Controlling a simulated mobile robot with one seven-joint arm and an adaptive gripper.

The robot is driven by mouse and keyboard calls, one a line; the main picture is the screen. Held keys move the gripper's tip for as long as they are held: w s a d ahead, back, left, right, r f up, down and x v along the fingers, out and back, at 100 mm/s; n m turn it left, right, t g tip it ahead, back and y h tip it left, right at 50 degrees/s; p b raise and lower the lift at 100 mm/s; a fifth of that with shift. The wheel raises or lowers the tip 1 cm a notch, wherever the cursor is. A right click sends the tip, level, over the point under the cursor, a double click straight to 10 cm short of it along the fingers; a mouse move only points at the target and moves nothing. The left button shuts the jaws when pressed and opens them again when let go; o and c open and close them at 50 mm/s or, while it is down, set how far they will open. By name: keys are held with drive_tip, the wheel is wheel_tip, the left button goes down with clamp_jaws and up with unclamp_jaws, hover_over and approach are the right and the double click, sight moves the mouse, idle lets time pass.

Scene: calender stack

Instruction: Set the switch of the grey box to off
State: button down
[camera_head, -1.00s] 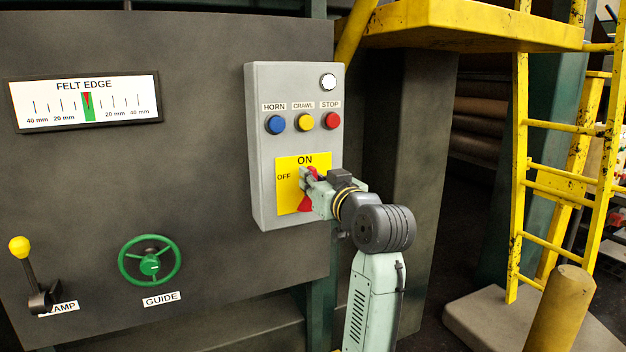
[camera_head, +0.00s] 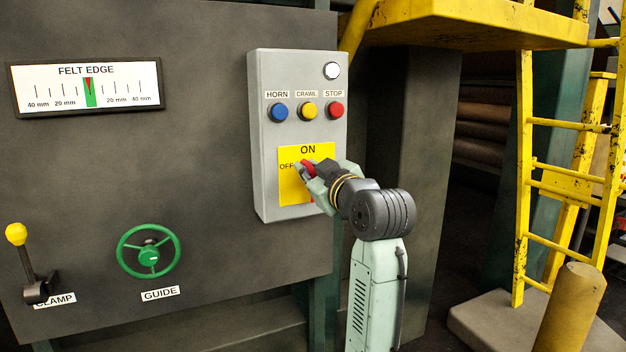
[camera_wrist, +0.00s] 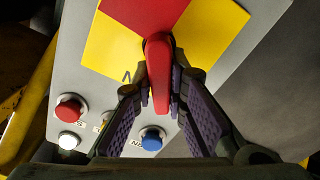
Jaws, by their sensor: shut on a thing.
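The grey box (camera_head: 262,150) is mounted on the dark panel in the head view. Its yellow plate (camera_head: 290,190) is marked ON at the top and OFF at the left. The red switch handle (camera_head: 308,167) shows beside the OFF mark, partly covered by my gripper (camera_head: 304,172). In the wrist view, the red handle (camera_wrist: 158,75) stands between the two fingers of my gripper (camera_wrist: 160,85), which is shut on it. A wider red part (camera_wrist: 140,14) lies behind it on the yellow plate. The handle's exact angle is hard to tell.
A green wheel (camera_head: 149,252) and a yellow-knobbed lever (camera_head: 25,260) are at the left. A yellow ladder (camera_head: 520,180) stands at the right.

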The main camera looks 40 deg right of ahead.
drive_tip(key=n+b, duration=0.1)
drive_tip(key=n, duration=0.1)
drive_tip(key=n+b, duration=0.1)
drive_tip(key=n, duration=0.1)
drive_tip(key=f+n+b, duration=0.1)
drive_tip(key=n+b, duration=0.1)
drive_tip(key=shift+a+f, duration=0.1)
drive_tip(key=shift+a, duration=0.3)
drive_tip(key=n+b, duration=0.1)
drive_tip(key=n, duration=0.3)
drive_tip(key=n+b, duration=0.1)
drive_tip(key=n, duration=0.1)
drive_tip(key=shift+w+a+f+b, duration=0.1)
drive_tip(key=shift+a+f+b, duration=0.05)
drive_tip(key=shift+f+b, duration=0.25)
drive_tip(key=c, duration=1.6)
unclamp_jaws()
drive_tip(key=shift+o, duration=0.2)
drive_tip(key=v, duration=1.2)
drive_tip(key=shift+f, duration=0.1)
